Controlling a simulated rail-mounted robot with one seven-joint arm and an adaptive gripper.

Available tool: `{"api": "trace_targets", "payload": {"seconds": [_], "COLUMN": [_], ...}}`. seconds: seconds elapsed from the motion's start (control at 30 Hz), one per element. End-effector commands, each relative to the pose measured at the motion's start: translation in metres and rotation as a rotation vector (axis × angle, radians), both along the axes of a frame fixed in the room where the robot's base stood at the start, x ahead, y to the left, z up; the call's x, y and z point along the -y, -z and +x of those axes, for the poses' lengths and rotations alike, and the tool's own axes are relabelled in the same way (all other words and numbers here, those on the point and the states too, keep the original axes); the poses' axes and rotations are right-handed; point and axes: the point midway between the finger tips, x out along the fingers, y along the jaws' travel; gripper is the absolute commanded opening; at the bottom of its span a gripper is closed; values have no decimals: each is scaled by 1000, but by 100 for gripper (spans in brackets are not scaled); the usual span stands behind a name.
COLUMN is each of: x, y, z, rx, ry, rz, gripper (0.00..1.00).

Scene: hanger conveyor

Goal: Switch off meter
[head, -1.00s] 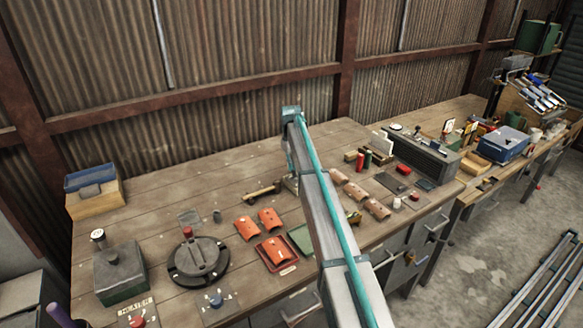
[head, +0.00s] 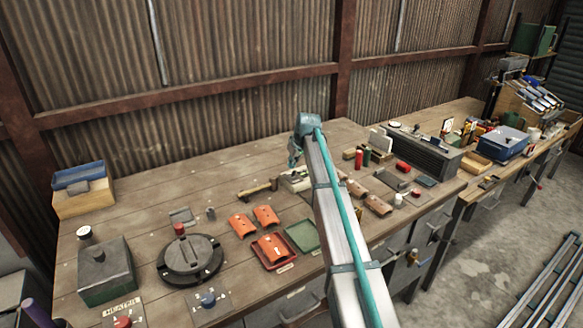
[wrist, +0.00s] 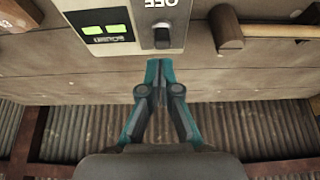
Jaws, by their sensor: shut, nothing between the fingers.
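The meter (wrist: 110,12) shows at the top of the wrist view, upside down, as a pale box with lit green display windows (wrist: 105,32). I cannot tell the switch's position. My gripper (wrist: 159,64) has its teal fingertips together and empty, just short of the switch's panel, apparently apart from it. In the head view the meter (head: 297,184) is partly hidden behind my arm, with my gripper (head: 294,163) above it.
A wooden-handled tool (head: 258,190) lies left of the meter. Orange curved pieces (head: 267,215) and a round dark lidded device (head: 190,260) are nearer the front left. A dark ribbed box (head: 425,150) stands to the right. The bench's back left is mostly clear.

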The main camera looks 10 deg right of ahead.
Motion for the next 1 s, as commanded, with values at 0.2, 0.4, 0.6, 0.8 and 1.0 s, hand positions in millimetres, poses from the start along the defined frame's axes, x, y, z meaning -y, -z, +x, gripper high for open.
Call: {"api": "trace_targets", "payload": {"seconds": [0.2, 0.4, 0.6, 0.8, 1.0], "x": [0, 0, 0, 0, -2], "y": [-4, -12, -16, -16, -19], "z": [0, 0, 0, 0, 5], "rx": [-2, -2, -3, -3, -3], "ry": [0, 1, 1, 1, 0], "rz": [-1, 0, -1, -1, -1], "gripper": [0, 0, 0, 0, 0]}}
